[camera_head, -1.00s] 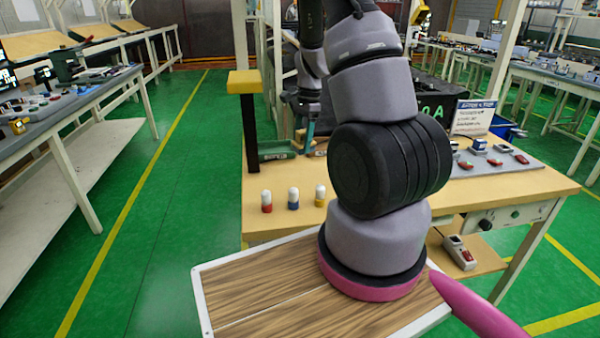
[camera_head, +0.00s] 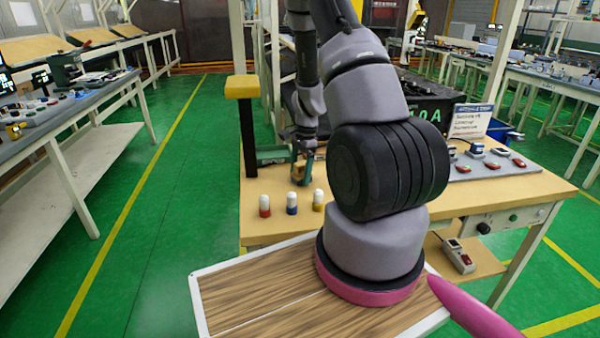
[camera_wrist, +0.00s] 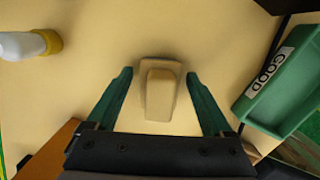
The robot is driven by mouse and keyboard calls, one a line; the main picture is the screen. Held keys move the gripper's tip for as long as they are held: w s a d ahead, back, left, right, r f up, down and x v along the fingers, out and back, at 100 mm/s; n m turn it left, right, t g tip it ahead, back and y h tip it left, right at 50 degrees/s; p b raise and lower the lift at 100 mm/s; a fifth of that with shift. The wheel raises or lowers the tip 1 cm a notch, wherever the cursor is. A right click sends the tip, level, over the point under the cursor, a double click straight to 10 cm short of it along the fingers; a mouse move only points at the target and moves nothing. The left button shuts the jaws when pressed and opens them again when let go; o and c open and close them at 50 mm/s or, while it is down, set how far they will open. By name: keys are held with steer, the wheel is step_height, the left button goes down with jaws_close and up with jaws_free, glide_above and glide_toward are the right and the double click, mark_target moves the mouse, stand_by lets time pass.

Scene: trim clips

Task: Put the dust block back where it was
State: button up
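The likely dust block is a small beige block (camera_wrist: 160,92) on the tan tabletop in the wrist view. My gripper (camera_wrist: 158,76) is open, with one green finger on each side of the block and a visible gap on both sides. In the head view my gripper (camera_head: 302,172) is low over the bench, behind the small bottles. The block cannot be made out clearly there. A green tray (camera_wrist: 290,85) labelled GOOD is right of the gripper in the wrist view. It also shows in the head view (camera_head: 276,154).
Three white-topped bottles with red (camera_head: 264,206), blue (camera_head: 291,204) and yellow (camera_head: 317,200) bases stand near the bench's front left edge. The yellow-based one is at the wrist view's upper left (camera_wrist: 26,44). A yellow-topped black post (camera_head: 248,125) stands at the left.

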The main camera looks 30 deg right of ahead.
steer(key=shift+r, duration=0.1)
steer(key=r, duration=0.4)
steer(key=d+r, duration=0.1)
steer(key=r, duration=0.6)
steer(key=shift+w+d+r, duration=0.1)
steer(key=shift+d+r, duration=0.25)
steer(key=shift+a+r, duration=0.1)
steer(key=shift+r, duration=0.15)
step_height(320, 180, up, 8)
steer(key=n+t, duration=0.2)
glide_above(304, 161)
steer(key=s+a, duration=0.2)
steer(key=a, duration=0.2)
steer(key=s+a+r+n+t, duration=0.1)
steer(key=s+a+r+n, duration=0.1)
steer(key=r, duration=0.3)
steer(key=s+a+r+n+t, duration=0.1)
steer(key=s+a+r+n, duration=0.15)
steer(key=r, duration=0.25)
steer(key=s+a+r+n+t, duration=0.1)
steer(key=s+a+r+n, duration=0.2)
steer(key=s+r, duration=0.2)
steer(key=s+a+r+n+t, duration=0.2)
steer(key=s+r, duration=0.3)
steer(key=s, duration=0.3)
steer(key=shift+s+a+r+n, duration=0.15)
steer(key=shift+s+a+n, duration=0.2)
steer(key=shift+a+n, duration=0.2)
